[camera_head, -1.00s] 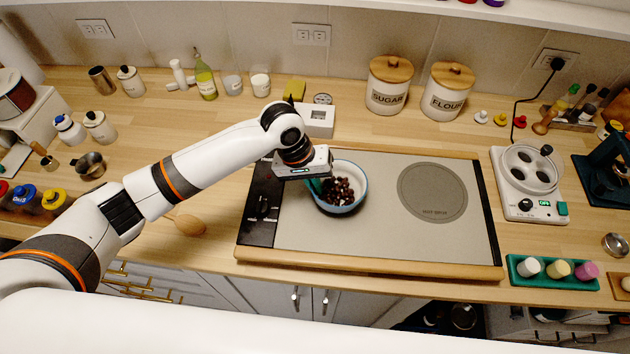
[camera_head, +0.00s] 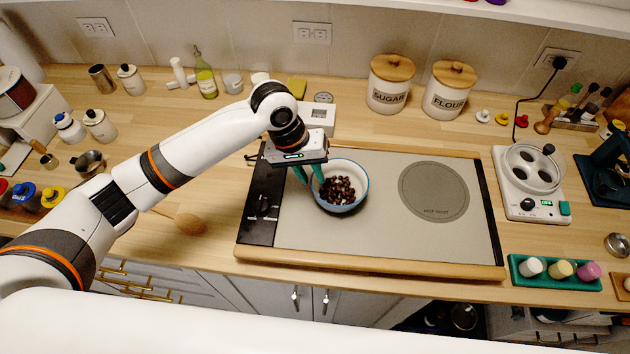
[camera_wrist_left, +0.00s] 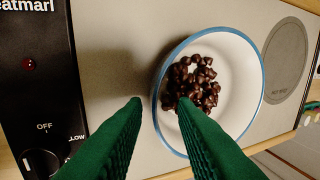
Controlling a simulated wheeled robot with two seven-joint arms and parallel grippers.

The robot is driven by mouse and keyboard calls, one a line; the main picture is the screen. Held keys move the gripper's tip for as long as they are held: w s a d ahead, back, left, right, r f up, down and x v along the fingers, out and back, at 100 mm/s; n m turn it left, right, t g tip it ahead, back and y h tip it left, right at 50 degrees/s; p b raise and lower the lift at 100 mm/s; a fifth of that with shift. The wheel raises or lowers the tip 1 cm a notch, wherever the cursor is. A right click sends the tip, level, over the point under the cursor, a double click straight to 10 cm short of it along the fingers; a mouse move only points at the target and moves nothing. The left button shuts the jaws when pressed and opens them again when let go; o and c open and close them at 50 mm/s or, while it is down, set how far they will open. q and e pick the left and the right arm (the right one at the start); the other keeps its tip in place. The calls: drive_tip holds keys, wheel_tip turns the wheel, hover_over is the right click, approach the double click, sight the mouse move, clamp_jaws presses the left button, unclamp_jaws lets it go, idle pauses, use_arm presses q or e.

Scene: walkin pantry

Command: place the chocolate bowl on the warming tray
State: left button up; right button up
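The chocolate bowl (camera_head: 352,205), white with a blue rim and dark chocolate pieces inside, sits upright on the left-centre part of the warming tray (camera_head: 400,240). The bowl also shows in the left wrist view (camera_wrist_left: 238,75), left of the tray's round marked spot (camera_wrist_left: 285,60). My left gripper (camera_head: 308,178) is at the bowl's left rim, its green fingers apart with nothing clamped between them. In the left wrist view its fingertips (camera_wrist_left: 160,101) straddle the rim in the picture; their exact height above it is hard to tell. My right gripper is not in view.
The tray's black control panel (camera_head: 262,205) is at its left, with a knob at OFF in the wrist view. A white timer box (camera_head: 318,119) stands behind the tray. Sugar (camera_head: 389,88) and flour (camera_head: 448,92) canisters stand further back. The tray's right side is clear.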

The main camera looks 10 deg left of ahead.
use_arm(q)
drive_tip(key=v, duration=0.8)
drive_tip(key=shift+b, duration=0.4)
